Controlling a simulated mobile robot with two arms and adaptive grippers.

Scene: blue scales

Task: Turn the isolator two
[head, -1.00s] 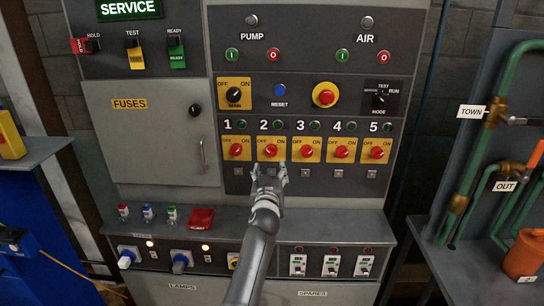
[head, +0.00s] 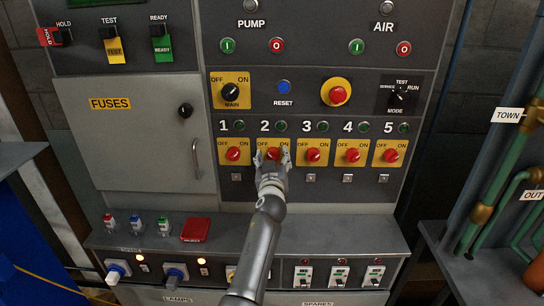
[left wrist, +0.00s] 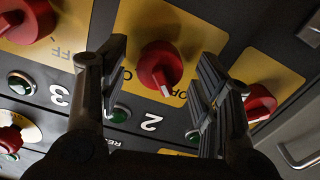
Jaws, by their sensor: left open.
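Isolator two is a red rotary knob (left wrist: 160,66) on a yellow OFF/ON plate (head: 262,146), under the number 2 on the dark panel. In the head view my left gripper (head: 273,156) is in front of this knob and partly covers it. In the left wrist view the left gripper (left wrist: 160,85) is open, with one finger on each side of the knob and a gap to both. The knob's white pointer mark shows in that view. I cannot tell whether any finger touches it. My right gripper is not in view.
Isolator one (head: 233,154) and isolator three (head: 312,155) sit close on either side, with more in the row. The main switch (head: 230,91), reset button (head: 284,87) and red stop button (head: 337,95) are above. A grey ledge (head: 330,238) juts out below.

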